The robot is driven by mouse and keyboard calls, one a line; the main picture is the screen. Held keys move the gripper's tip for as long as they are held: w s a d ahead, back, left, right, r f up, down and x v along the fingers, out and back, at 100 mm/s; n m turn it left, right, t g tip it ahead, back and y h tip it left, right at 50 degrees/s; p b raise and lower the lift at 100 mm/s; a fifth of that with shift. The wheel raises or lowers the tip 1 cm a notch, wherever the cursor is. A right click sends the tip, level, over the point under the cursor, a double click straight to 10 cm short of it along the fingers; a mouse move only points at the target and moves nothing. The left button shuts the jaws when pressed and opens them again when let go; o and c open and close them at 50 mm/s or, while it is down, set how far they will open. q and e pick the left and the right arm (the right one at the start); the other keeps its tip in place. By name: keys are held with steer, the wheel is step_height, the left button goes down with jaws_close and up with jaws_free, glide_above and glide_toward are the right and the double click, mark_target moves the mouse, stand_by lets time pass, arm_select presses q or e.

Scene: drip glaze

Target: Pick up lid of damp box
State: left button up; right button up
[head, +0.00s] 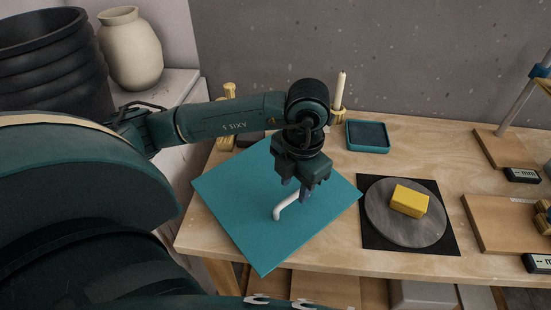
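The lid of the damp box (240,215) is a flat teal square with a white bar handle (283,209) near its middle. It lies turned at an angle at the left of the bench, and its near corner reaches past the bench's front edge in the picture. The box under it is hidden. My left gripper (296,191) points down over the lid, with its fingers at the far end of the handle. The gripper body hides part of the handle, and I cannot tell whether the fingers are closed on it. My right gripper is not in view.
A yellow block (409,201) sits on a round grey disc (389,226) on a black mat (372,238). A teal tray (368,150) and a candle-like stick (340,92) stand behind. Wooden stands with displays (522,175) are at right. Bare wood shows between tray and stands.

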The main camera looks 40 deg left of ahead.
arm_select(q)
steer(key=shift+a+f, duration=0.1)
steer(key=shift+f, duration=1.05)
jaws_close()
